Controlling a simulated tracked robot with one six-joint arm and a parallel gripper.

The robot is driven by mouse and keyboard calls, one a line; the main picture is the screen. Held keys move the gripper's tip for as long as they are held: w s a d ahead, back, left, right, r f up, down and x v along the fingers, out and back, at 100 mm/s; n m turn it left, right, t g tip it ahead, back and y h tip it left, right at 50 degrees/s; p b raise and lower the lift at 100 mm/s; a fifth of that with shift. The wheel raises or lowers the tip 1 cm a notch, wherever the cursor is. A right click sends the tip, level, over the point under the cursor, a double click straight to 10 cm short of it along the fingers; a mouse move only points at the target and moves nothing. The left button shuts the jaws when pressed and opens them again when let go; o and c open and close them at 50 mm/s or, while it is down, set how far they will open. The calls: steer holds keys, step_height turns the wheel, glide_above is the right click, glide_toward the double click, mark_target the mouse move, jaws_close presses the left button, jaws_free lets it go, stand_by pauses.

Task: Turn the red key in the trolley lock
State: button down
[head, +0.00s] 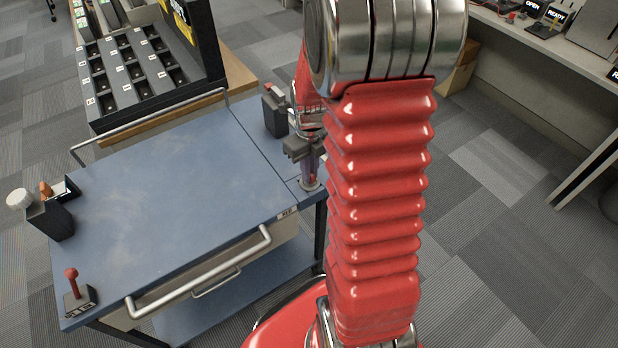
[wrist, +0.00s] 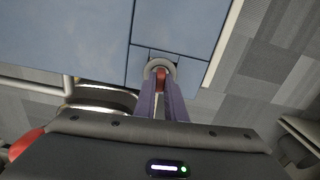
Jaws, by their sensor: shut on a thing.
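The trolley (head: 170,195) has a blue top and stands left of my arm. Its round metal lock (wrist: 148,68) sits near the corner of the top. The red key (wrist: 161,77) shows in the wrist view between my fingertips, over the lock. My gripper (wrist: 161,86) points down at the lock and is shut on the key. In the head view my gripper (head: 309,180) is at the trolley's right corner, partly behind my red arm. The key is hidden in the head view, and its turn angle cannot be told.
A red-knobbed lever (head: 72,283) and a dark holder (head: 50,218) stand on the trolley's left side. A dark box (head: 275,112) stands behind my gripper. A charging rack (head: 140,65) is beyond the trolley. Carpet is clear to the right, before a counter (head: 545,45).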

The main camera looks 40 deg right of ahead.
steer(key=shift+m, duration=2.2)
steer(key=c, duration=1.7)
jaws_free()
steer(key=shift+c, duration=0.2)
step_height(320, 180, up, 14)
steer(key=shift+f, duration=0.15)
steer(key=shift+d, duration=0.1)
